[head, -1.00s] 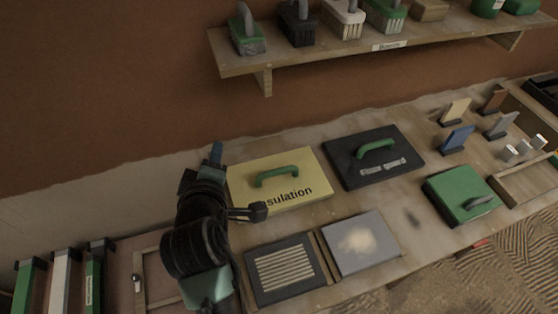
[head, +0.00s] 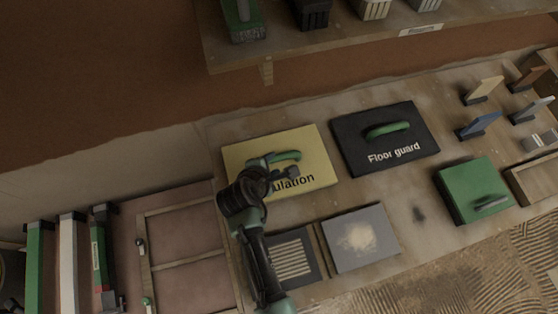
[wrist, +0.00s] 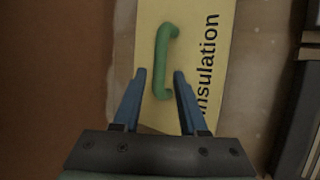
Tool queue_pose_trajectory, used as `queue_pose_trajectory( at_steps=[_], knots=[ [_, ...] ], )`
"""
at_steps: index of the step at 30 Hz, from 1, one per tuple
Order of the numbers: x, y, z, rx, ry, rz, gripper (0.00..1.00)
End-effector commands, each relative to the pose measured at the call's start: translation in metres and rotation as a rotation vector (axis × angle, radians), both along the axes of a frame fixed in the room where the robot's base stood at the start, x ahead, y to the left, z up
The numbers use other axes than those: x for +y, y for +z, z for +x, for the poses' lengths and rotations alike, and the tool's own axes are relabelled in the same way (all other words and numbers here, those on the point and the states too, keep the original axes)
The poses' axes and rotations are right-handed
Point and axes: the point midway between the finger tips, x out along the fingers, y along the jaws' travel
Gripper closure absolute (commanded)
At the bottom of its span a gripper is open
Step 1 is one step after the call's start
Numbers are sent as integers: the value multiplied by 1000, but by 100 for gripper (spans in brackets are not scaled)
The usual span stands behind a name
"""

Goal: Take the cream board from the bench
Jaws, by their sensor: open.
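The cream board (head: 235,158) lies flat on the bench (head: 295,213). It bears the word "Insulation", partly hidden by my arm in the head view, and a green handle (head: 287,156). In the wrist view the cream board (wrist: 217,25) fills the middle, with its green handle (wrist: 161,60) upright in the picture. My gripper (wrist: 158,75) is open and empty. Its two blue fingers lie to either side of the handle's lower end in the wrist view. I cannot tell how far above the board they are. In the head view my arm hides the fingertips.
A black "Floor guard" board (head: 350,150) with a green handle lies right of the cream board. A grey board (head: 340,258) with a pale heap and a ribbed dark panel (head: 290,257) lie in front. A shelf (head: 300,50) overhangs behind. A green block (head: 465,185) lies right.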

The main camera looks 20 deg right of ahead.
Motion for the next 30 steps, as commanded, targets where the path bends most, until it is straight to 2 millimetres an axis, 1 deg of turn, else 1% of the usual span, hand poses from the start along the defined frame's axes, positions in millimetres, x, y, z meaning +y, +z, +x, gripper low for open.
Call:
queue_pose_trajectory(
  at_steps=[1, 5, 14, 24, 30],
  knots=[
    [-3, -6, 4, 1, -1, 2, 58],
    [-9, -18, 12, 1, -1, 1, 58],
    [-14, -29, 20, 0, 0, 0, 58],
    [-26, -60, 38, 0, -3, 2, 58],
    [-29, -66, 43, -1, 1, 1, 58]
  ],
)
